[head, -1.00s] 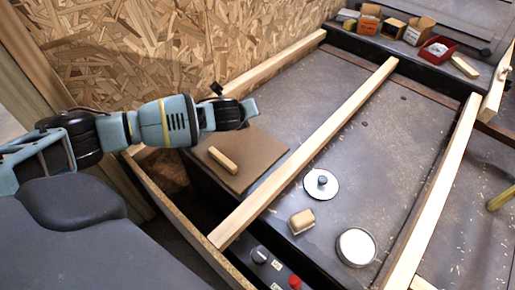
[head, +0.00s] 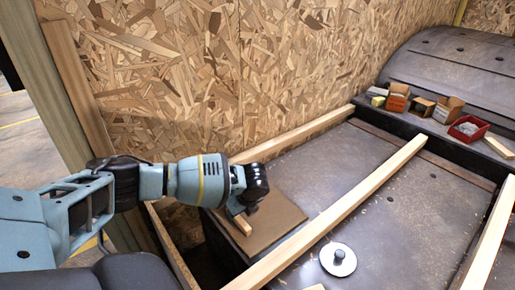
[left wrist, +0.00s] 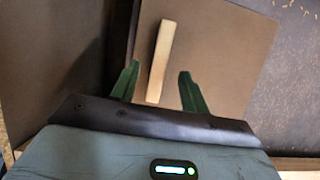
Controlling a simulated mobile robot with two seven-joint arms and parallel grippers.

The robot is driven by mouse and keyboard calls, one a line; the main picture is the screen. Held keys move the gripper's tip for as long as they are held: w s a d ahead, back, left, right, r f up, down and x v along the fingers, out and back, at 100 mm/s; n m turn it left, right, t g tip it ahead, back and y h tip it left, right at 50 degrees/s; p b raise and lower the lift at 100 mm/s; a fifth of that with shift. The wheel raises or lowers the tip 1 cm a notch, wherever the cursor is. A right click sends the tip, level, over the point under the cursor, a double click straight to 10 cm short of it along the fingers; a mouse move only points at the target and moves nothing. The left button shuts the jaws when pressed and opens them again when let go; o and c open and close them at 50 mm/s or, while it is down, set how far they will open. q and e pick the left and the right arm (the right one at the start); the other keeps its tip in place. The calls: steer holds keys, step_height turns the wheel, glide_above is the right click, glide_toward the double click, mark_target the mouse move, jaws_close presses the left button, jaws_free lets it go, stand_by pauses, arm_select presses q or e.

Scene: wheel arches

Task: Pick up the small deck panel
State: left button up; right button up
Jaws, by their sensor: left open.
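The small deck panel is a flat brown board (head: 272,228) with a short pale wooden bar (head: 243,223) on top near its left side. In the left wrist view the panel (left wrist: 228,55) fills the middle and the bar (left wrist: 161,55) stands out on it. My left gripper (head: 242,206) is over the panel's left part, above the bar. In the left wrist view its two green fingers (left wrist: 158,76) are open, with the bar's near end between them in the picture. I cannot tell the exact height of the fingers above the bar. My right gripper is not in view.
Long pale wooden battens (head: 345,205) cross the dark deck. A chipboard wall (head: 230,70) rises close behind my left arm. A round metal disc with a knob (head: 338,260) lies to the right. Small boxes and a red tray (head: 468,128) stand at the back right.

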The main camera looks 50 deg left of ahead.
mark_target(238, 217)
arm_select(q)
steer(key=shift+f, duration=0.15)
steer(key=b+x, duration=0.3)
steer(key=x, duration=0.2)
steer(key=shift+d+f, duration=0.1)
steer(key=shift+f, duration=0.1)
steer(key=shift+r, duration=0.1)
steer(key=shift+c, duration=0.4)
steer(key=c, duration=0.7)
jaws_close()
steer(key=shift+w, duration=0.1)
